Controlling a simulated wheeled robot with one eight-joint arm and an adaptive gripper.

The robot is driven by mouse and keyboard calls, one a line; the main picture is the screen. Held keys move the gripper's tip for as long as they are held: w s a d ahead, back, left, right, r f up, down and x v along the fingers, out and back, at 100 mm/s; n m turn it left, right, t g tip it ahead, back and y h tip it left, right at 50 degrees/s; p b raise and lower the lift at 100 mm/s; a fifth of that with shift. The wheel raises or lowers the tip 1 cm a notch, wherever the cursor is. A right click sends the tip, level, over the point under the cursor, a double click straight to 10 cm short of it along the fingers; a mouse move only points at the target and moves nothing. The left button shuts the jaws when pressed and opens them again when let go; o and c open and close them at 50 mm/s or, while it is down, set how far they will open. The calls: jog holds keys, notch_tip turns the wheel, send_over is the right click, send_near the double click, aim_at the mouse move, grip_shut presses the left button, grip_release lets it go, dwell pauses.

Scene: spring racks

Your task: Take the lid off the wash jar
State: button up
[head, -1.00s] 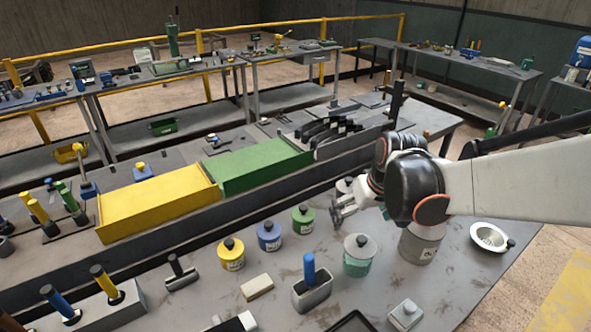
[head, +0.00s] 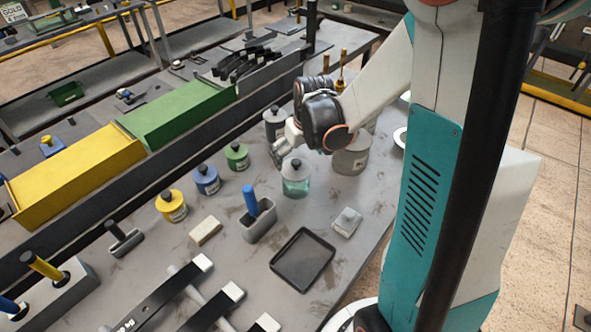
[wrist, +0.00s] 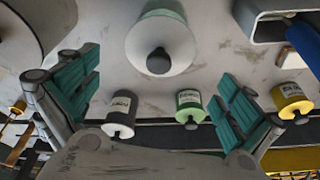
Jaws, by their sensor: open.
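The wash jar (head: 296,187) is a clear jar with greenish-teal contents, upright on the grey bench. Its pale round lid (head: 296,168) with a dark knob is on it. In the wrist view the lid (wrist: 160,33) is at upper middle with its knob (wrist: 158,61) towards me. My gripper (head: 281,150) is open and empty, just beyond the jar in the head view. In the wrist view my gripper (wrist: 157,100) has its teal-padded fingers spread wide to either side, and the knob shows between and above them. No contact with the lid shows.
A larger grey canister (head: 352,160) stands close right of the jar. Green (head: 237,157), blue (head: 206,180) and yellow (head: 171,206) knobbed jars stand left. A blue-handled tool in a grey holder (head: 262,226), a small pale block (head: 346,222) and a black tray (head: 302,260) lie nearer.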

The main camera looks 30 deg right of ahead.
aim_at(297, 162)
jog(key=b+x, duration=0.1)
jog(key=x, duration=0.4)
jog(key=shift+s+r, duration=0.1)
jog(key=shift+s, duration=0.05)
jog(key=c, duration=1.3)
jog(key=shift+b, duration=0.3)
jog(key=shift+c, duration=0.2)
